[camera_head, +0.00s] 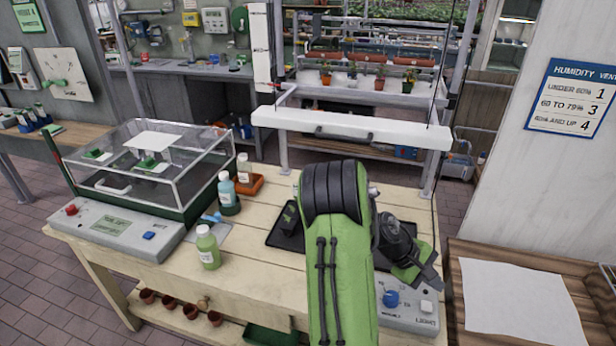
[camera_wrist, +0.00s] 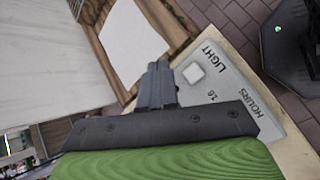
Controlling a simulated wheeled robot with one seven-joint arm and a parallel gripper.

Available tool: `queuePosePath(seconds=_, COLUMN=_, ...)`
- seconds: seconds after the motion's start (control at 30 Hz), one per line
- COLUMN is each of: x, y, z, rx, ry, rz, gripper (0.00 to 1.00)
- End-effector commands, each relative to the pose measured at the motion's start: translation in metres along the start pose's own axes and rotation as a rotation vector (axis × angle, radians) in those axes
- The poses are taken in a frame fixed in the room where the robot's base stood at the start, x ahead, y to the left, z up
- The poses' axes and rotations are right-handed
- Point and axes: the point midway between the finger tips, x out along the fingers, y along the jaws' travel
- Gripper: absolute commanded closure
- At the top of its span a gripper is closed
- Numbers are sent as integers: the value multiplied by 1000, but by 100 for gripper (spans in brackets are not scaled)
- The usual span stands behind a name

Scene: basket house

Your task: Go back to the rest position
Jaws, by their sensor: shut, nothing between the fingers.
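My green and black arm reaches over the wooden workbench (camera_head: 270,268). My gripper (camera_head: 431,281) is at the bench's right end, above the grey light control box (camera_head: 408,318) with a blue knob (camera_head: 391,298) and a white button (camera_head: 427,306). In the wrist view my gripper (camera_wrist: 158,84) is shut and empty, its fingers together. The box's white button (camera_wrist: 193,73) shows just right of the fingers there. I cannot tell whether the fingertips touch anything. My arm hides part of the bench and the black tray (camera_head: 283,240).
A clear-lidded case (camera_head: 150,165) and several bottles, one green (camera_head: 208,248), stand on the bench's left half. A wooden table with a white sheet (camera_head: 520,302) is at the right. Bare bench top lies at front centre.

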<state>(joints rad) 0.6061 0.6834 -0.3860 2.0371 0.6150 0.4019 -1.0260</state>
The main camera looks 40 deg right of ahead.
Motion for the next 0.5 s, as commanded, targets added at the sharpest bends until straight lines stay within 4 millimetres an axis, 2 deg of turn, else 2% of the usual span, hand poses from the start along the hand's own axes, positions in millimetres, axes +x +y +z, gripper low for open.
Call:
queuePosePath(seconds=0.2, x=-1, y=0, z=0, rx=2, ry=4, rz=0, gripper=100)
queuePosePath(seconds=0.27, x=-12, y=-2, z=-5, rx=16, ry=37, rz=-6, gripper=100)
queuePosePath(seconds=0.37, x=-60, y=-17, z=-20, rx=79, ry=185, rz=-46, gripper=100)
queuePosePath(seconds=0.43, x=-111, y=-37, z=-29, rx=127, ry=336, rz=-101, gripper=100)
queuePosePath(seconds=0.5, x=-164, y=-63, z=-30, rx=158, ry=481, rz=-169, gripper=100)
